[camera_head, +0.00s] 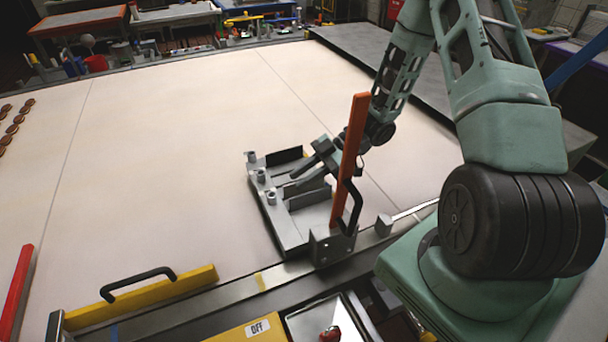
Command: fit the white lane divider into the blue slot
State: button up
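I cannot make out a white lane divider for certain. A thin pale strip (416,209) with a small grey block at its left end lies by the front rail, partly hidden by my arm. I see no clear blue slot; a small blue mark (113,331) shows on the front rail at the lower left. My gripper (301,178) is low over a grey metal fixture (288,232) with short posts, behind an upright orange bar (351,150). The bar and my arm partly hide the gripper, so its opening and any contact are unclear.
The orange bar has a black handle and stands in a grey bracket (331,246). A yellow bar (190,283) with a black handle lies along the front left edge. A red bar (16,292) lies at far left. Brown round pieces (14,124) sit upper left. The middle surface is clear.

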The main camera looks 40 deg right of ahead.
jog(key=shift+r, duration=0.1)
jog(key=shift+r, duration=0.35)
jog(key=shift+d+r, duration=0.25)
jog(key=shift+r, duration=0.05)
jog(key=b+v, duration=0.3)
jog(key=v, duration=0.8)
jog(key=w+a+r+m+t+h, duration=0.1)
jog(key=w+a+r+t+h, duration=0.25)
jog(key=w+a, duration=0.55)
jog(key=w+a+r+m+t+h, duration=0.25)
jog(key=a+h, duration=0.25)
jog(key=a, duration=0.3)
jog(key=s+a+m+g+h, duration=0.1)
jog(key=s+a, duration=0.3)
jog(key=s, duration=0.6)
jog(key=s+a+r+m+g+h, duration=0.1)
jog(key=s+a+m+g, duration=0.1)
jog(key=s, duration=0.8)
jog(key=s+a+m+g+h, duration=0.1)
jog(key=s+a+g, duration=0.4)
jog(key=s, duration=0.5)
jog(key=shift+s+a+r, duration=0.25)
jog(key=shift+a, duration=0.05)
